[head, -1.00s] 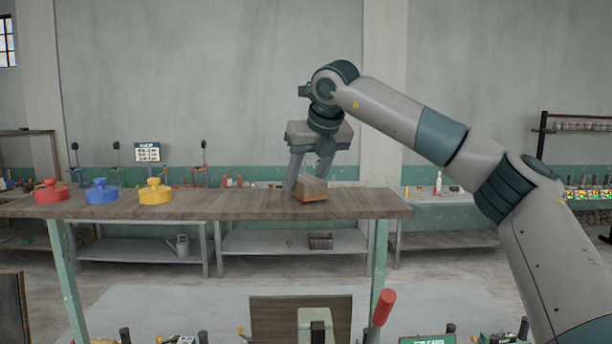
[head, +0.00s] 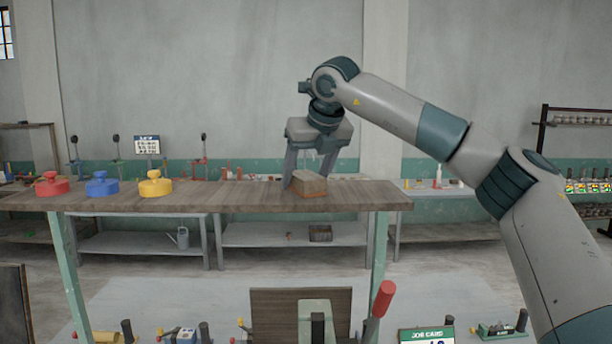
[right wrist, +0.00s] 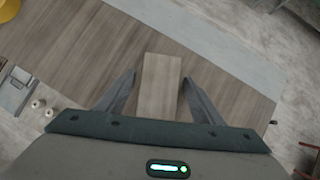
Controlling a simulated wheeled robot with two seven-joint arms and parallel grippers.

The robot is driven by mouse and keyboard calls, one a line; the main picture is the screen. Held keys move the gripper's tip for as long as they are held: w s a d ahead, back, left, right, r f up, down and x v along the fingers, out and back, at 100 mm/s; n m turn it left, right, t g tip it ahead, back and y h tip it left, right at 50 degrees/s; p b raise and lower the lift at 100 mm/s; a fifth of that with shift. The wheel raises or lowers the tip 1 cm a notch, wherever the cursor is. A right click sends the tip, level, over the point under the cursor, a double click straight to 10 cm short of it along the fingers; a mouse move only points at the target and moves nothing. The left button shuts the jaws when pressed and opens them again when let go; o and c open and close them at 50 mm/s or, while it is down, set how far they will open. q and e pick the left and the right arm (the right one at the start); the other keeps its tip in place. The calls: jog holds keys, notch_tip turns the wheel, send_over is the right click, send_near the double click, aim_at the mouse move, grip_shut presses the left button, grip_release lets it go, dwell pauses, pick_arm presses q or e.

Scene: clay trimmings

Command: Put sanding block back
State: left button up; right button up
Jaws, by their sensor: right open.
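The sanding block (head: 311,184), a brown wooden block with an orange-brown underside, rests near the right end of the wooden shelf board (head: 230,197). My right gripper (head: 304,180) points down over it, with its fingers open. In the right wrist view the block (right wrist: 160,85) lies between the two spread fingers, with a gap visible on each side. The gripper also shows there (right wrist: 158,90). My left gripper is in neither view.
Red (head: 52,186), blue (head: 102,186) and yellow (head: 155,186) round knobbed pieces stand on the board's left half. The board is clear between the yellow one and the block. Below in front are an upright brown panel (head: 275,315), a red handle (head: 384,299) and a job card (head: 426,336).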

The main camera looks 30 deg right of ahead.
jog(key=shift+r, duration=0.2)
jog(key=shift+s+r, duration=0.15)
jog(key=b+v, duration=0.4)
jog(key=v, duration=0.7)
jog(key=shift+r+b, duration=0.2)
jog(key=shift+b, duration=0.2)
